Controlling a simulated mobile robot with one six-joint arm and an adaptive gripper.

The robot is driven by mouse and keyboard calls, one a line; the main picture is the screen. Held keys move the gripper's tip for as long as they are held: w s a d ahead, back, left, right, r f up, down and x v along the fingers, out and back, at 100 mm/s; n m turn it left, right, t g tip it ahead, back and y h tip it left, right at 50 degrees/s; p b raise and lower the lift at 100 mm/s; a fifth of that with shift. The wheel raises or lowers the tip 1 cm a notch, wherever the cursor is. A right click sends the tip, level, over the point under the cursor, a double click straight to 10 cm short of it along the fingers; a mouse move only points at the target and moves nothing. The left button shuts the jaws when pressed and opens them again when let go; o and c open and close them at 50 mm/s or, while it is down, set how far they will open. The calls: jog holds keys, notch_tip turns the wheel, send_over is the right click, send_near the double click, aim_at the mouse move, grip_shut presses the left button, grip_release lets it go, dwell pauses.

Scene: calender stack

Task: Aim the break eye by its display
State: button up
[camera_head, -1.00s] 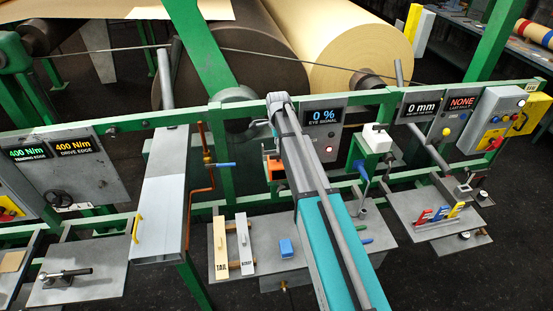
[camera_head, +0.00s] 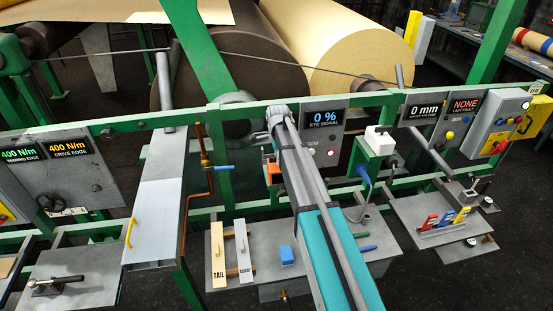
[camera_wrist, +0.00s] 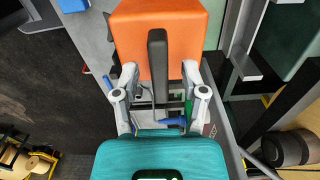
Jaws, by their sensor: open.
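The break eye appears to be the orange box (camera_head: 273,172) on the green rail, partly hidden by my arm in the head view. In the wrist view the orange housing (camera_wrist: 184,38) fills the top middle, with an upright dark bar (camera_wrist: 158,65) in front of it. My gripper (camera_wrist: 158,78) is open, with one finger on each side of the dark bar. I cannot tell whether either finger touches it. The eye's display (camera_head: 325,118) reads 0 % EYE SIGNAL. My fingertips are hidden in the head view.
A green box with a white top (camera_head: 376,142) stands right of my arm. A copper pipe with a blue lever (camera_head: 217,168) is on the left. Below is a grey shelf (camera_head: 318,262) with TAIL and SCRAP boards and a blue block (camera_head: 287,255). Large rolls (camera_head: 350,50) stand behind the rail.

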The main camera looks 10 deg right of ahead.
grip_shut()
jog(key=shift+a, duration=0.2)
jog(key=shift+d, duration=0.15)
